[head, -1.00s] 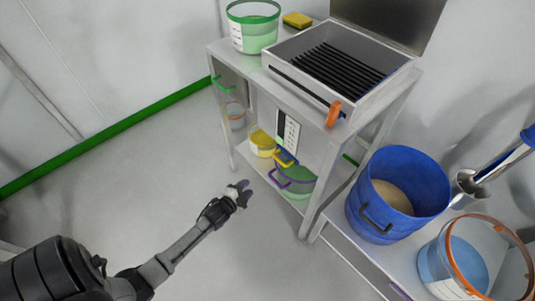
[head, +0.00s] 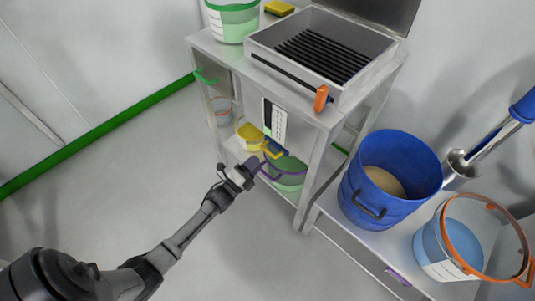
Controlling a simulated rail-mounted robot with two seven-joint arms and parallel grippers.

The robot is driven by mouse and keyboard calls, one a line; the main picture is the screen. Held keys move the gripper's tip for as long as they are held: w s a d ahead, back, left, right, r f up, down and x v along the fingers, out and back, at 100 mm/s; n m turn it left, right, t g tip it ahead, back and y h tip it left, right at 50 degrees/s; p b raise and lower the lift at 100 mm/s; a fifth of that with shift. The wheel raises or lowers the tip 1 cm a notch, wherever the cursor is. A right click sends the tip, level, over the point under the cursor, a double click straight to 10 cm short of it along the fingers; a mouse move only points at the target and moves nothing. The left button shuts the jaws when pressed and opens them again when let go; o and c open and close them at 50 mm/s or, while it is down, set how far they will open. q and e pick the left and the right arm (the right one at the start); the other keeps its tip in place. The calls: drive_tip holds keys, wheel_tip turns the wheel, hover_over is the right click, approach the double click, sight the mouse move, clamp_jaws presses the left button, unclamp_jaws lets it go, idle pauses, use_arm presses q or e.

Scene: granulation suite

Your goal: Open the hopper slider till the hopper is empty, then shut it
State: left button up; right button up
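The hopper (head: 380,72) is a pale grey square box with black bars across its inside, on top of the metal stand. Its contents below the bars cannot be made out. An orange handle (head: 321,98) stands at the right end of a dark slot along the hopper's front edge; it looks like the slider's handle. My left gripper (head: 246,168) is low in front of the stand, well below and left of the orange handle. It looks open and holds nothing that I can see. In the picture it overlaps the shelf buckets; contact cannot be told. My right gripper is out of view.
A green-rimmed bucket (head: 233,24) and yellow sponge (head: 279,8) are on the stand's top. A yellow bucket (head: 250,138) and green bucket (head: 287,180) sit on its shelf. A blue drum (head: 365,185) with beige powder and an orange-rimmed bucket (head: 437,258) stand right. The left floor is clear.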

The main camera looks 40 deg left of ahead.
sight(267, 150)
use_arm(q)
drive_tip(key=w, duration=0.2)
drive_tip(key=w+b, duration=0.1)
drive_tip(key=w, duration=0.1)
drive_tip(key=w+r+b, duration=0.1)
drive_tip(key=w, duration=0.1)
drive_tip(key=shift+w+d, duration=0.1)
drive_tip(key=shift+d, duration=0.05)
drive_tip(key=shift+w+r, duration=0.15)
clamp_jaws()
idle(0.4)
